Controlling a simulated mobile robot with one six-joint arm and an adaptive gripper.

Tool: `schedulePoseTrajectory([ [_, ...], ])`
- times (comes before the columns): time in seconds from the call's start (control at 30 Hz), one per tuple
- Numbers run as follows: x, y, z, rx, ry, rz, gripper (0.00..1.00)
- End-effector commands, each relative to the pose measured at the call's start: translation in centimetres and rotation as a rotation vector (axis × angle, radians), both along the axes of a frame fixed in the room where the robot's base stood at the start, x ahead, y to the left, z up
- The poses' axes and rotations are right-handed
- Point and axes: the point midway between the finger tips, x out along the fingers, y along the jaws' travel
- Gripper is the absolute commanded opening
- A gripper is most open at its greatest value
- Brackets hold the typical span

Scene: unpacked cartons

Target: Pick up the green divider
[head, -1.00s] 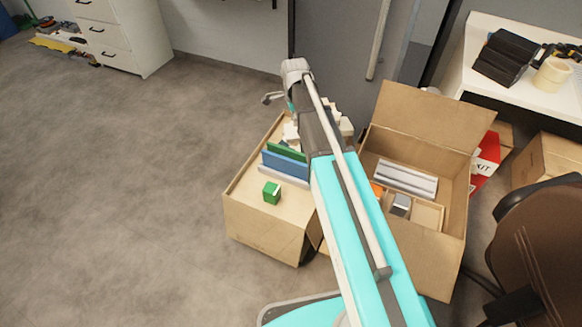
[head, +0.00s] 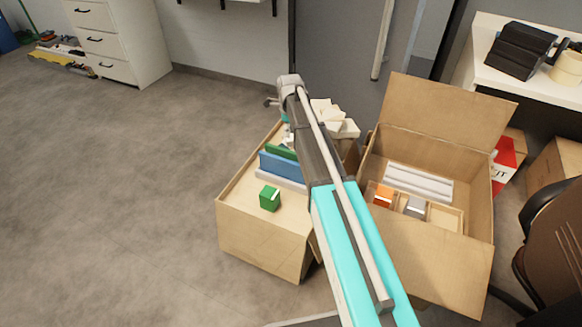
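My gripper is small and mostly hidden at that end, close to the green divider. I cannot make out its fingers, whether they touch the divider or whether they hold anything.
A small green block (head: 269,198) sits in front of the panels. White pieces (head: 333,118) lie behind my arm. An open carton (head: 440,265) on the right holds a pale grooved piece (head: 417,182) and small blocks. A chair (head: 555,240) stands at the right.

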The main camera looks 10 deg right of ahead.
Motion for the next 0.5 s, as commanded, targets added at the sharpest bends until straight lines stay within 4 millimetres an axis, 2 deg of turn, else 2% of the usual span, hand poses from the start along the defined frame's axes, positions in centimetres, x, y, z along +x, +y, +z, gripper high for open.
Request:
schedulePoseTrajectory([
  [0.5,0.04,-0.05,-0.38,0.0,0.0,-0.004,0.29],
])
